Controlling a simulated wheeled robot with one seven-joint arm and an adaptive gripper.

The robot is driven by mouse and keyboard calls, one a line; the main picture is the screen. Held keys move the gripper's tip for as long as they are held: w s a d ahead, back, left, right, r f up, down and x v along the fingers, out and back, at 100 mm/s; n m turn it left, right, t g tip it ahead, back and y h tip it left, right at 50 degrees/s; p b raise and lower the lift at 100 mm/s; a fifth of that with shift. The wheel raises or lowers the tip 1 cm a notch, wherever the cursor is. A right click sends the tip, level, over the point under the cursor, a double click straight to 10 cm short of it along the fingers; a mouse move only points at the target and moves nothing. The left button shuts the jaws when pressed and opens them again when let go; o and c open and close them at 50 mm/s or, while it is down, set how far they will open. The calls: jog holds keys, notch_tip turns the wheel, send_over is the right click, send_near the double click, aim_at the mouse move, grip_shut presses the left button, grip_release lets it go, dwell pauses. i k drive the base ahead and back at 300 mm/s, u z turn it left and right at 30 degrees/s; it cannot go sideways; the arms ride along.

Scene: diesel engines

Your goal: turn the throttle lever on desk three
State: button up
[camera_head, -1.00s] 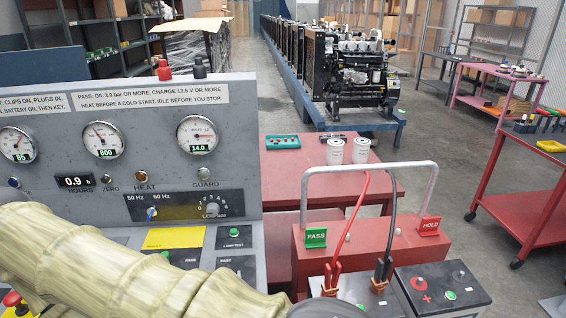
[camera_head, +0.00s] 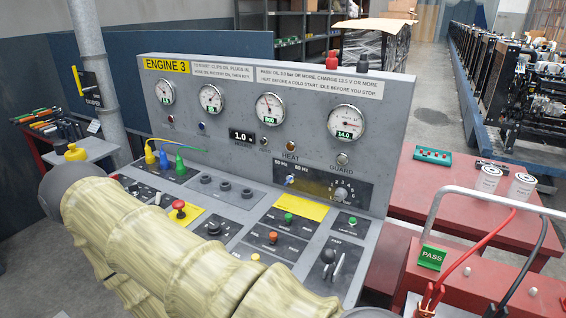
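Desk three (camera_head: 215,135) is a grey sloping console with an upright panel marked ENGINE 3. At the right of its sloping face is a dark plate with a black-knobbed lever (camera_head: 328,257), which looks like the throttle lever; its small label seems to read FAST. A light slanted handle or slot shows beside it. The lever looks uncovered. My arm, in a pale ribbed sleeve, crosses the foreground below the desk, from left to lower right. Its far end runs off the bottom edge, near the lever's side of the desk. My gripper is not visible.
A red emergency button (camera_head: 178,206) and several knobs and plugs crowd the desk. A red bench (camera_head: 400,190) with two white cans stands right. A green PASS sign (camera_head: 432,257) and cable clips are at lower right. Engines line the back right.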

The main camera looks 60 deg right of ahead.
aim_at(327, 256)
jog(key=u, duration=0.3)
jog(key=i, duration=1.05)
jog(key=z, duration=3.65)
jog(key=i, duration=0.5)
jog(key=u, duration=0.05)
